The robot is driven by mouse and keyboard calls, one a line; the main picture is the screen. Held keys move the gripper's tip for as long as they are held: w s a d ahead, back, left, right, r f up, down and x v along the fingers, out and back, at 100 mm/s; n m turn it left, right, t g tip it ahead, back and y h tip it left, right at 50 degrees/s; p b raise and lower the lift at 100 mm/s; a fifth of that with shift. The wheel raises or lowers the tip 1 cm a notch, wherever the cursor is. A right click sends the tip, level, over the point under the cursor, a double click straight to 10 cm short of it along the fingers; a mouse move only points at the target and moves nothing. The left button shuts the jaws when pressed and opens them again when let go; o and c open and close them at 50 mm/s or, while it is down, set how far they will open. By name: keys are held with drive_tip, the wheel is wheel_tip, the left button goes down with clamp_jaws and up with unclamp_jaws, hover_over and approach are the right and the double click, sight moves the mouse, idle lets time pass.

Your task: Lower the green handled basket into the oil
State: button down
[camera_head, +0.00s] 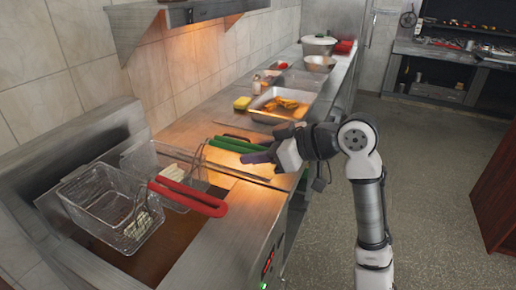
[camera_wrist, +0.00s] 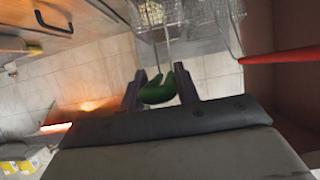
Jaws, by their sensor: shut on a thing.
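The green handle (camera_head: 234,145) extends from the far wire basket (camera_head: 143,158) toward my gripper (camera_head: 262,157). In the wrist view, my gripper (camera_wrist: 160,90) has its two fingers on either side of the green handle (camera_wrist: 158,92), shut on its end. The wire mesh of the basket (camera_wrist: 182,18) shows beyond it at the top. The basket is at the fryer (camera_head: 165,245), behind the red-handled basket, which partly hides it. Pale food (camera_head: 172,172) shows near it. I cannot tell whether its bottom touches the oil.
The red-handled basket (camera_head: 108,212) is at the near fryer side, its red handle (camera_head: 190,197) pointing right; that handle also shows in the wrist view (camera_wrist: 285,56). A steel tray (camera_head: 258,115) with golden food, a yellow sponge (camera_head: 242,103) and a lidded pot (camera_head: 318,46) are farther along the counter.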

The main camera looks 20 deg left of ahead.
wheel_tip(320, 180, down, 17)
drive_tip(key=b, duration=1.2)
drive_tip(key=shift+f+b, duration=0.6)
drive_tip(key=shift+f, duration=0.1)
drive_tip(key=c, duration=0.9)
unclamp_jaws()
drive_tip(key=shift+c, duration=0.2)
